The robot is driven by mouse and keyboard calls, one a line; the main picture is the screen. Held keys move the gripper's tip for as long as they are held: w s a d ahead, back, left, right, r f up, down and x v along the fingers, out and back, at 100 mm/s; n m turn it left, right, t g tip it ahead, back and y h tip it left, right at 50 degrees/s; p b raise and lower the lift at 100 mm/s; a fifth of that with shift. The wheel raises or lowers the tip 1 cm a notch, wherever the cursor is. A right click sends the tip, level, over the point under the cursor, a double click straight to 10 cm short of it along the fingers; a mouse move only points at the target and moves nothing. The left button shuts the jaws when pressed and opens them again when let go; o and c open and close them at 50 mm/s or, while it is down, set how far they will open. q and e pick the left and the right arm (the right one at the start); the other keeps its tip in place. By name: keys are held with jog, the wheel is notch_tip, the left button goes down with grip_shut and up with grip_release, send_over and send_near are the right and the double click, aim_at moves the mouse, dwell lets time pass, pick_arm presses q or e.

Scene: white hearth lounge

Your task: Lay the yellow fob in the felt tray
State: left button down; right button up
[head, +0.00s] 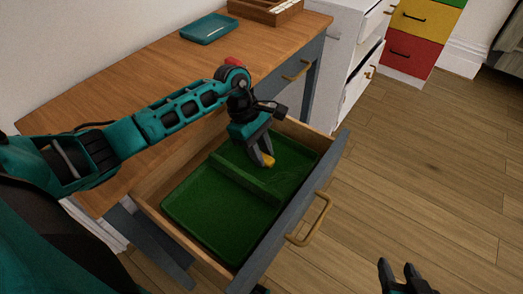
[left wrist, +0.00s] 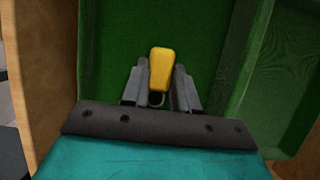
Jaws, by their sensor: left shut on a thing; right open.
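The yellow fob (head: 268,160) is between the fingers of my left gripper (head: 262,160), which is shut on it. In the left wrist view the fob (left wrist: 161,68) stands out past the fingertips, with a small ring at its lower end between the fingers (left wrist: 161,92). The green felt tray (head: 190,208) lies in the open drawer and has a divider across it. The fob is over the right compartment of the tray in the head view; I cannot tell whether it touches the felt. My right gripper (head: 400,274) is open and empty over the floor at the bottom right.
The drawer front (head: 300,205) with its brass handle (head: 312,220) stands pulled out from the wooden-topped desk (head: 120,85). A teal tray (head: 208,28) and a wooden box (head: 265,10) stand on the desk top. The wooden floor to the right is clear.

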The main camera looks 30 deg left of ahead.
pick_arm(q)
jog(key=c, duration=0.9)
grip_release()
jog(key=shift+o, duration=0.2)
jog(key=shift+r, duration=0.1)
jog(key=shift+r+p, duration=0.25)
jog(key=shift+p, duration=0.25)
jog(key=p+v, duration=0.1)
jog(key=v, duration=1.1)
jog(key=shift+f, duration=0.1)
